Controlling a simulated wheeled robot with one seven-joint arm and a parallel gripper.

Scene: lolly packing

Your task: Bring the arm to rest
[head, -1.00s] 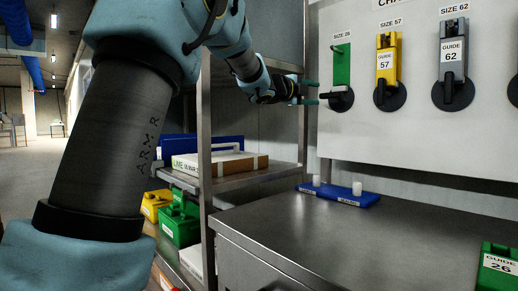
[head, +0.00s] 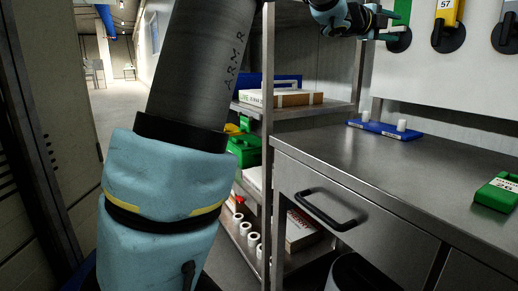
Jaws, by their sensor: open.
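My gripper (head: 386,25) is at the top of the head view, at the end of my blue-sleeved arm. Its green fingers are apart, with nothing held between them. It is in front of or beside the green guide (head: 402,12) on the wall panel; whether they touch I cannot tell. My arm's large dark link crosses the left middle of the view.
A steel table (head: 400,160) with a drawer handle stands at the right. It carries a blue tray (head: 378,129) with white pegs and a green block (head: 496,193). A shelf rack (head: 267,150) holds boxes and rolls. A yellow guide (head: 447,12) hangs on the panel. An open corridor lies at the far left.

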